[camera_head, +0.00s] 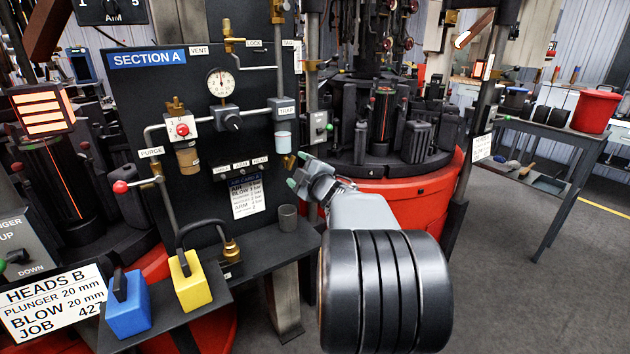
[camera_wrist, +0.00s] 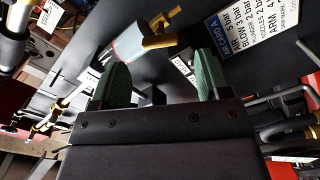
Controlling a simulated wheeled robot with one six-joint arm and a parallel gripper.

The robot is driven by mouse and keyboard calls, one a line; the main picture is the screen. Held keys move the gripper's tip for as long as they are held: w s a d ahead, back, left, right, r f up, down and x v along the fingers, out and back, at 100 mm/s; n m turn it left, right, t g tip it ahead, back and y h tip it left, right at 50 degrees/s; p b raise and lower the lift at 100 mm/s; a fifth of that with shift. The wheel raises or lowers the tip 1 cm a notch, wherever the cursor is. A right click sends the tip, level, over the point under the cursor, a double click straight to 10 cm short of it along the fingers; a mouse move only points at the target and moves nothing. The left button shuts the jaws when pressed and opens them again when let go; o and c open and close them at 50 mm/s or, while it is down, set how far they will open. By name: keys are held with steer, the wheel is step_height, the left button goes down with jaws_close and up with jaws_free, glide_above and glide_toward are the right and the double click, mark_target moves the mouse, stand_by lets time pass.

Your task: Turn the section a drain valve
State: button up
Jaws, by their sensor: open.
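A grey cup (camera_head: 288,218) stands on the shelf below the bowl. A pressure card (camera_head: 246,197) is on the panel. The red rotary machine (camera_head: 410,205) is behind my arm.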

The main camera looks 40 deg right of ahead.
steer(key=s+a+p, duration=0.1)
steer(key=s, duration=0.8)
steer(key=shift+a, duration=0.15)
steer(key=a+r+m+g+h+p, duration=0.3)
steer(key=a+r+m+g+p, duration=0.4)
steer(key=p, duration=0.5)
steer(key=s+a+m+g+y+p, duration=0.2)
steer(key=s+a+g+y+p, duration=0.1)
steer(key=a, duration=0.6)
steer(key=s+a+f+m+g+y+p, duration=0.1)
steer(key=s+a+g+y+p, duration=0.1)
steer(key=s+a+g+p, duration=0.2)
steer(key=s+a+p, duration=0.1)
steer(key=s+a, duration=0.2)
steer(key=a, duration=0.1)
steer(key=shift+s+a+f+m+y, duration=0.3)
steer(key=shift+a+m+y, duration=0.1)
steer(key=shift+d, duration=0.1)
stand_by(1.5)
